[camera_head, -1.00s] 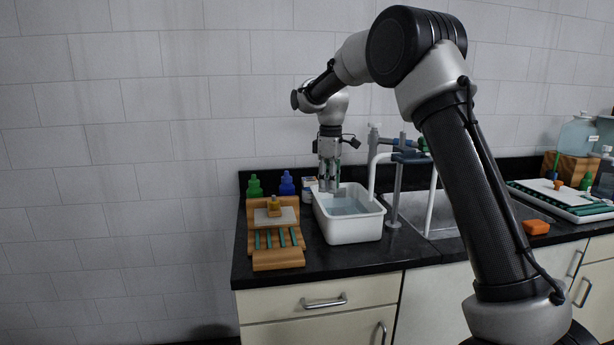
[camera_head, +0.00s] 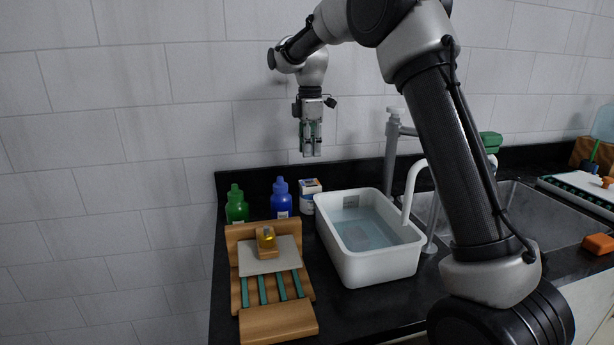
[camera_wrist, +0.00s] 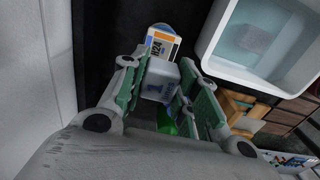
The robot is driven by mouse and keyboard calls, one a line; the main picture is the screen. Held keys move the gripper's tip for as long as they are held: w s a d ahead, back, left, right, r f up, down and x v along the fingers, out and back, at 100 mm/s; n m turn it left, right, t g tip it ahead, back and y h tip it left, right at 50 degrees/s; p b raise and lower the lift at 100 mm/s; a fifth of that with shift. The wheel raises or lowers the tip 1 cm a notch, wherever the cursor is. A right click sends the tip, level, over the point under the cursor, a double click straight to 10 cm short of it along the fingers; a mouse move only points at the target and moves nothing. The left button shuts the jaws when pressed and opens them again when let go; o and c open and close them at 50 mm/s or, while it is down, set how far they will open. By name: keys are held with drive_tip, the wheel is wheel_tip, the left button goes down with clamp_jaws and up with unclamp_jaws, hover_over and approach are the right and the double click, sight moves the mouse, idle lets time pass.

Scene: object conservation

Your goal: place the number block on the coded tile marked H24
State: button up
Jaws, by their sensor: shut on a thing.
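My gripper (camera_head: 312,150) is high above the counter, behind the white tub, with its fingers pointing down. In the wrist view its green-padded fingers (camera_wrist: 158,92) are shut on a pale grey block (camera_wrist: 160,80) with a faint digit on its face, which I take as the number block. A white, blue and orange labelled box (camera_wrist: 160,45) lies beyond the block in that view; its marking seems to read H24. In the head view the small box (camera_head: 309,190) stands behind the tub. I cannot make out a separate coded tile.
A white tub (camera_head: 385,270) of water stands on the black counter, left of the sink (camera_head: 515,210). A wooden stand (camera_head: 278,322) with a grey plate and a yellow-topped piece is at left. Green (camera_head: 236,205) and blue (camera_head: 281,200) bottles stand behind it. An orange block (camera_head: 598,243) lies right.

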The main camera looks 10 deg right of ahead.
sight(310, 183)
wheel_tip(310, 183, down, 9)
drive_tip(key=shift+s+r, duration=0.1)
drive_tip(key=shift+r, duration=0.05)
idle(0.4)
drive_tip(key=o, duration=0.8)
drive_tip(key=shift+o, duration=0.2)
wheel_tip(310, 183, up, 12)
drive_tip(key=shift+r, duration=0.1)
